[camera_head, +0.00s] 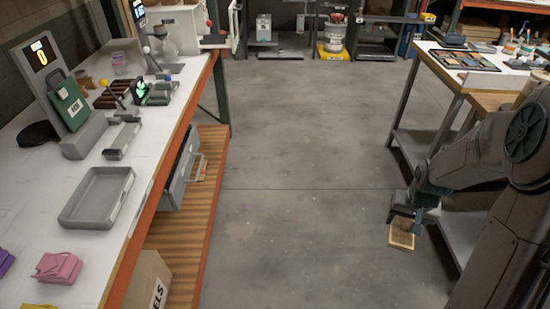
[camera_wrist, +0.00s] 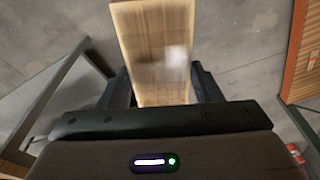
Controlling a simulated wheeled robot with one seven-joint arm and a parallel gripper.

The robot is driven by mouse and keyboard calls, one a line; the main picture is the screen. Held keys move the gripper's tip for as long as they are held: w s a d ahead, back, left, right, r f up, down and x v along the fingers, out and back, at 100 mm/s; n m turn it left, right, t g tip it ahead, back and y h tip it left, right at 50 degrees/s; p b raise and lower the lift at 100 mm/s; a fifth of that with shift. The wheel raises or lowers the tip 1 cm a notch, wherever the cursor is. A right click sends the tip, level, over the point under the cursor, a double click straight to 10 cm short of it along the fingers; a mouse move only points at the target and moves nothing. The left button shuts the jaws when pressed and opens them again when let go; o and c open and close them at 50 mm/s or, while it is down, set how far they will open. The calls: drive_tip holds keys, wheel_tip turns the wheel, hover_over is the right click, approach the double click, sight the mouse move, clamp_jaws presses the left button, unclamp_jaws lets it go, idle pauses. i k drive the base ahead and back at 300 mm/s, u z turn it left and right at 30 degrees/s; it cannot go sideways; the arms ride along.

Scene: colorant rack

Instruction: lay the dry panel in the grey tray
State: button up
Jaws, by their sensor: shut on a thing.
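A pale wooden panel (camera_wrist: 155,50) is held between the two fingers of my gripper (camera_wrist: 160,90) in the wrist view. In the head view the panel (camera_head: 402,235) hangs from my gripper (camera_head: 408,212) at the right, over bare floor and apart from the tables. The grey tray (camera_head: 72,217) lies on the white bench top at the left and looks empty. My gripper is far to the right of the tray, across the aisle.
A cardboard box (camera_head: 148,285) stands below. The right table (camera_head: 470,75) is beside my arm. The aisle floor (camera_head: 290,180) is clear.

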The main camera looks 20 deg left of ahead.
sight(102, 199)
drive_tip(key=u, duration=1.15)
